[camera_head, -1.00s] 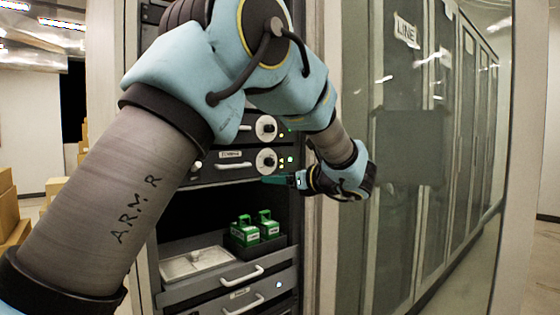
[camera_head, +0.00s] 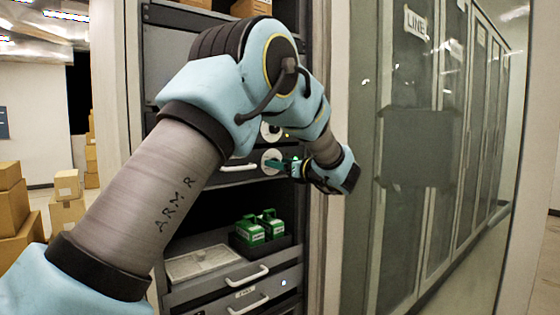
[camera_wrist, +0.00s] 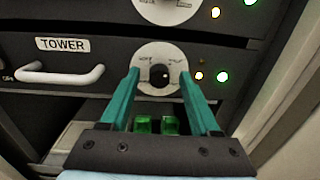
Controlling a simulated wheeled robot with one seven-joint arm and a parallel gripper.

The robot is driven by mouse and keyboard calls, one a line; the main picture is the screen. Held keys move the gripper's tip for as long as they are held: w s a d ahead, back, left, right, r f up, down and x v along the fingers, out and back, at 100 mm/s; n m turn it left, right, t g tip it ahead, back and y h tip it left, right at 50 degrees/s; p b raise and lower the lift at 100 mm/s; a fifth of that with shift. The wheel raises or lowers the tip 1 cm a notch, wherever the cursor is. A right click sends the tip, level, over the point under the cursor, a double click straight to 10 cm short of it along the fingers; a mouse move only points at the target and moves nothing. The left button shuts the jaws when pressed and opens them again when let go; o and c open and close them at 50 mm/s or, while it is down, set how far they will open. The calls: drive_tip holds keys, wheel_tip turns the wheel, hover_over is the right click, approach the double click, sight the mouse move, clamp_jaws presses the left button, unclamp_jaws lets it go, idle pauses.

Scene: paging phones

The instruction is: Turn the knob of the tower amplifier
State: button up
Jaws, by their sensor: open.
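The tower amplifier (camera_wrist: 100,80) is a dark rack unit with a white "TOWER" label, a light handle and lit amber and green lamps. Its knob (camera_wrist: 159,75) is black, in the middle of a round white dial (camera_wrist: 160,58). In the head view the dial (camera_head: 270,160) shows just left of my gripper (camera_head: 289,165), and the knob is largely hidden. In the wrist view my gripper (camera_wrist: 160,88) is open, with one teal finger on each side of the knob. I cannot tell whether the fingers touch it.
Another unit with a similar dial (camera_wrist: 168,8) is directly above. Below is an open shelf bay with green boxes (camera_head: 260,229) in a black tray and a drawer with a handle (camera_head: 248,277). The rack's side post (camera_head: 318,230) stands close on the right.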

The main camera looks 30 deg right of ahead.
drive_tip(key=shift+w, duration=0.1)
clamp_jaws()
idle(0.5)
